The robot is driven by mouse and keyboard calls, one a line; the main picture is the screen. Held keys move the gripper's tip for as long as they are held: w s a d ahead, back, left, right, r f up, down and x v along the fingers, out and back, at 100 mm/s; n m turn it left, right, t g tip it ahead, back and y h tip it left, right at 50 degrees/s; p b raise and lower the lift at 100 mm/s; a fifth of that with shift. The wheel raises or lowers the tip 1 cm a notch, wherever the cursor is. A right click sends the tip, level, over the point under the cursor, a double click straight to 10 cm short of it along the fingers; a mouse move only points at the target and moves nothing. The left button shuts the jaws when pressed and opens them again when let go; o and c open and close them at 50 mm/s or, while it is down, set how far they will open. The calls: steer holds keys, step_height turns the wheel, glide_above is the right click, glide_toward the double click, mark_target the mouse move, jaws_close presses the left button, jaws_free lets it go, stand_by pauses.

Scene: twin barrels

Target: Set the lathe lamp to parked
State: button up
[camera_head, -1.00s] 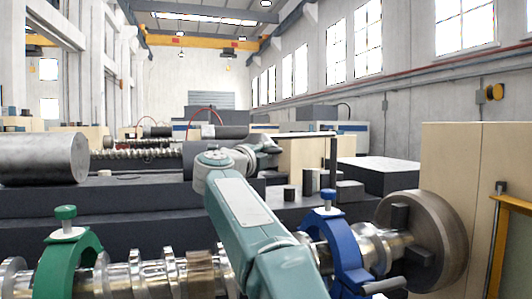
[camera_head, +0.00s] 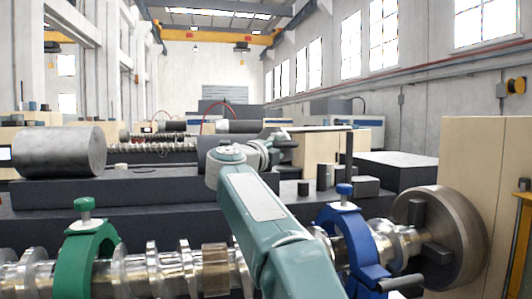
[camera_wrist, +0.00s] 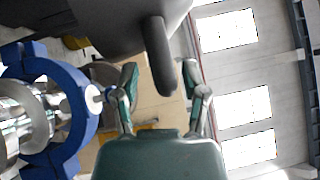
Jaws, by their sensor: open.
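I cannot pick out the lathe lamp for sure. A thin dark upright post (camera_head: 349,150) with a flat bar running left from its top stands behind the blue clamp ring in the head view; it may be the lamp. My gripper (camera_wrist: 160,82) is open and empty in the wrist view, fingers apart. A dark round-ended rod (camera_wrist: 160,55) shows between and above the fingertips, below a large grey rounded body (camera_wrist: 110,22). I cannot tell whether these belong to the lamp, or how far off they are.
The blue clamp ring (camera_head: 347,245) and green clamp ring (camera_head: 88,255) sit around a shiny shaft (camera_head: 160,268). A round chuck (camera_head: 455,235) is at the right. A grey cylinder (camera_head: 60,152) lies at the left. The blue ring (camera_wrist: 80,110) is left of my fingers in the wrist view.

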steer(key=v, duration=1.2)
steer(key=shift+w+a, duration=0.2)
steer(key=shift+w, duration=0.05)
